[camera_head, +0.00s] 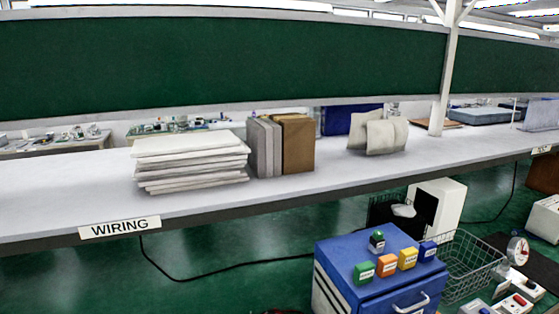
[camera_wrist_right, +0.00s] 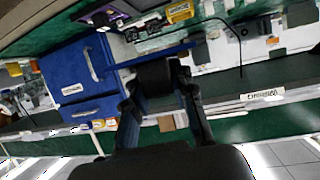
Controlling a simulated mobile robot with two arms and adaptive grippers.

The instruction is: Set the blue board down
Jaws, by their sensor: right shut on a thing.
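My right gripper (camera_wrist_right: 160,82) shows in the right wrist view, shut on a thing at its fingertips. A thin blue strip, seemingly the blue board (camera_wrist_right: 153,56) seen nearly edge-on, crosses just beyond the fingertips. A dark block shape between the fingers partly hides it, so its full outline cannot be told. The strip appears held in the air, in front of the bench scene. Neither gripper shows in the head view, and my left gripper is in no view.
The long white bench (camera_head: 60,195) with a WIRING label carries a stack of white boards (camera_head: 190,160), grey and brown upright boxes (camera_head: 298,145) and pale bags (camera_head: 380,135). Bare bench top lies left of the stack. A blue cabinet (camera_head: 335,260) with small coloured blocks and a wire basket (camera_head: 470,262) stand in front.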

